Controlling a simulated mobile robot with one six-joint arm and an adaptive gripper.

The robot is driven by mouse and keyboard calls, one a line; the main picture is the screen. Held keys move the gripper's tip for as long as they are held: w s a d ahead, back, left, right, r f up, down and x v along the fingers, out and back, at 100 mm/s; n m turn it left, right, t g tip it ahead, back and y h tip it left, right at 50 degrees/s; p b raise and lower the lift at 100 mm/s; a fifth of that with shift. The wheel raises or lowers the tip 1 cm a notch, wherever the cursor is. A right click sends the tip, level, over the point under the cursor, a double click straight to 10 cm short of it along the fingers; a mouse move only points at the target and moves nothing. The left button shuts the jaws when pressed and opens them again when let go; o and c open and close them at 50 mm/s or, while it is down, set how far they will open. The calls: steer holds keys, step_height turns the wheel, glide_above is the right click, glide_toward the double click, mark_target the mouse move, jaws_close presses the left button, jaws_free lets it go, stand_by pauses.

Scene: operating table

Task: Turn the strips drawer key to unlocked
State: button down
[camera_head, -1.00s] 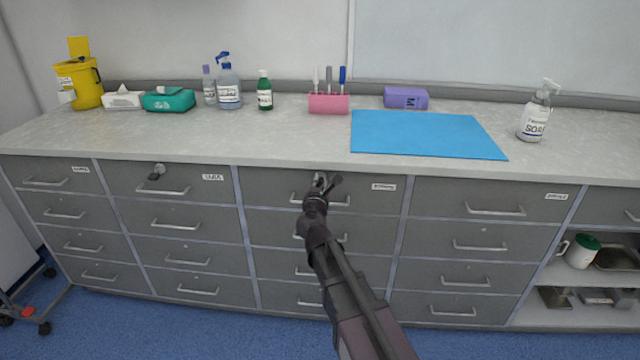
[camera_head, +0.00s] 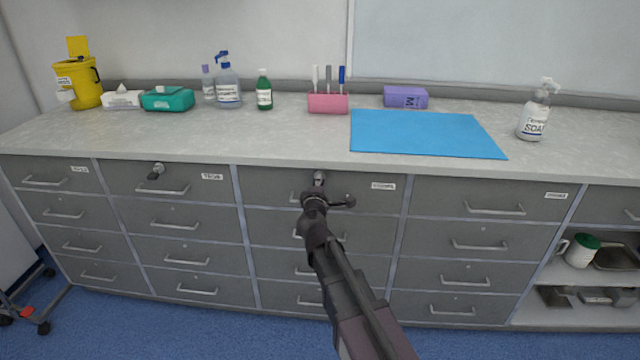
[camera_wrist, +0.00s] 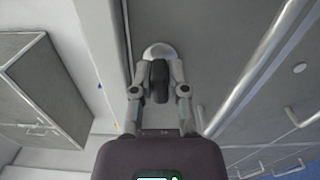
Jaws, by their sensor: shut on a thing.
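My gripper (camera_head: 322,186) is at the top drawer (camera_head: 270,188) of the third column from the left, just below the counter edge. The wrist view shows its two fingers (camera_wrist: 160,82) closed around a dark key (camera_wrist: 159,72). The key sits at a round silver lock (camera_wrist: 159,49) on the drawer front. In the head view the lock (camera_head: 319,175) shows just above the gripper, while the key itself is mostly hidden. The drawer's label (camera_head: 383,186) is too blurred to read surely. The drawer is closed.
A second key (camera_head: 156,171) is in the lock of the second column's top drawer. The counter (camera_head: 270,145) above holds a blue mat (camera_head: 425,134), a pink pen holder (camera_head: 328,103) and several bottles. Drawer handles stick out around my arm.

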steer(key=shift+m, duration=0.6)
steer(key=c, duration=0.6)
jaws_free()
steer(key=shift+c, duration=0.2)
steer(key=shift+s, duration=0.1)
steer(key=s, duration=1.1)
steer(key=shift+s+a, duration=0.2)
steer(key=shift+s, duration=0.2)
steer(key=shift+d, duration=0.1)
